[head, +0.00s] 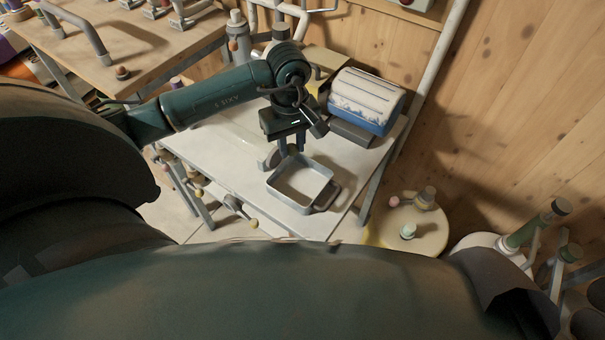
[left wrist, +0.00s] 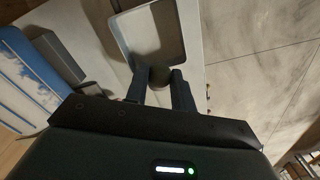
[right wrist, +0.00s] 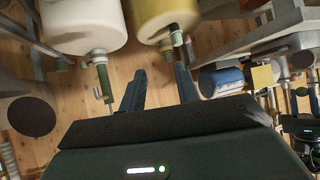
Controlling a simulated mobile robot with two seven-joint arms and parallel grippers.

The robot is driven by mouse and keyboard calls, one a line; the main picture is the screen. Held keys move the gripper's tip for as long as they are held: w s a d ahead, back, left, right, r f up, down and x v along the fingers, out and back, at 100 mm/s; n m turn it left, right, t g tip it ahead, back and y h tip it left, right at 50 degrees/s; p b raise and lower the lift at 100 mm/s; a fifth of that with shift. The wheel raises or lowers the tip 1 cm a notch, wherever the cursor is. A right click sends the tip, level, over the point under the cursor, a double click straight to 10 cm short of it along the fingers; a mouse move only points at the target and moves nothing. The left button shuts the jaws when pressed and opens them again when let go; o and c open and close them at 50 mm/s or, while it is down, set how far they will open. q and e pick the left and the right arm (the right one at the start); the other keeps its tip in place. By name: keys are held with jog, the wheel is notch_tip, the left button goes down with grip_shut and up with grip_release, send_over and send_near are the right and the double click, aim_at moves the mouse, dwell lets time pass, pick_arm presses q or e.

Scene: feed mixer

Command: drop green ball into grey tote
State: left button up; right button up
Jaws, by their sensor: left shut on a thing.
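The grey tote (head: 270,187) is a shallow, open, square tray with a handle on its right side, on the white table (head: 235,186). It also shows at the top of the left wrist view (left wrist: 182,40), and its visible floor looks empty. My left gripper (head: 291,151) points down at the tote's back rim. In the left wrist view my left fingertips (left wrist: 160,82) are shut on a small, rounded, greyish thing (left wrist: 160,75) beside the rim. I cannot tell whether it is the green ball; no clearly green ball shows. My right gripper (right wrist: 160,85) is open and empty.
A blue and white bin-like box (head: 366,101) stands behind the tote, close to my left gripper. A yellow round-topped vessel (head: 420,240) stands right of the table. A wooden-topped bench (head: 130,45) is at the back left. A wooden wall closes the right side.

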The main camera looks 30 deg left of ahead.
pick_arm(q)
notch_tip(320, 180, down, 6)
jog(key=b, duration=0.2)
jog(key=shift+r+b, duration=0.15)
jog(key=shift+b, duration=0.25)
jog(key=o, duration=1)
notch_tip(320, 180, up, 13)
jog(key=shift+r+b, duration=0.15)
jog(key=shift+b, duration=0.45)
